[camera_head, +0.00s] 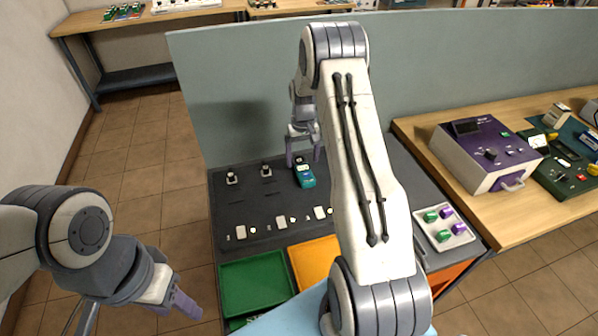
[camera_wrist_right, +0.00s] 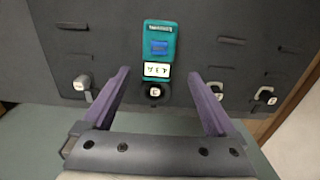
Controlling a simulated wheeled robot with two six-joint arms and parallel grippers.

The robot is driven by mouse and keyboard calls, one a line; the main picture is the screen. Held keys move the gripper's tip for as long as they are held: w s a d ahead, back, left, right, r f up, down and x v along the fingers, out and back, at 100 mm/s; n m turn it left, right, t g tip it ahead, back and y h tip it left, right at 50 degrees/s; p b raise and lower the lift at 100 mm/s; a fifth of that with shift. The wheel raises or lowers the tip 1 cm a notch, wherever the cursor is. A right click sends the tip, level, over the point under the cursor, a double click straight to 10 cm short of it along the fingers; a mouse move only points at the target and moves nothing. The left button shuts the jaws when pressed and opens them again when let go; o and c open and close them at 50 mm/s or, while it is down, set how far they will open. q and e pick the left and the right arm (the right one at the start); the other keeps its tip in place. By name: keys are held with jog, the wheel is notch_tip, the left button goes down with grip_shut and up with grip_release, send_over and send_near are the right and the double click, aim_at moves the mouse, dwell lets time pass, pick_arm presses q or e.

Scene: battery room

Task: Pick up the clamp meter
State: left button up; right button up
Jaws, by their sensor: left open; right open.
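The clamp meter appears to be the teal device (camera_head: 305,177) on the dark grey board. In the right wrist view the teal device (camera_wrist_right: 160,42) has a blue patch and a white label facing me. My right gripper (camera_head: 304,160) is open and empty, with its purple fingers just behind the device in the head view. In the right wrist view my right gripper (camera_wrist_right: 158,73) has its fingertips apart, one on either side of the device's near end. Contact does not show. My left gripper (camera_head: 184,302) is open and empty at the lower left, away from the board.
The dark board (camera_head: 222,205) carries several small knobs and white switches. A green tray (camera_head: 250,285) and an orange tray (camera_head: 315,262) lie in front. A grey-green partition (camera_head: 240,110) stands behind. A purple-topped unit (camera_head: 485,150) and a white tray (camera_head: 462,236) are at right.

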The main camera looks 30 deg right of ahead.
aim_at(303, 169)
jog(key=f, duration=0.1)
jog(key=f+p, duration=0.1)
jog(key=f, duration=0.1)
jog(key=shift+d+f, duration=0.2)
jog(key=shift+f, duration=0.05)
jog(key=shift+w+f, duration=0.1)
jog(key=shift+f, duration=0.25)
grip_shut()
jog(key=shift+r, duration=0.15)
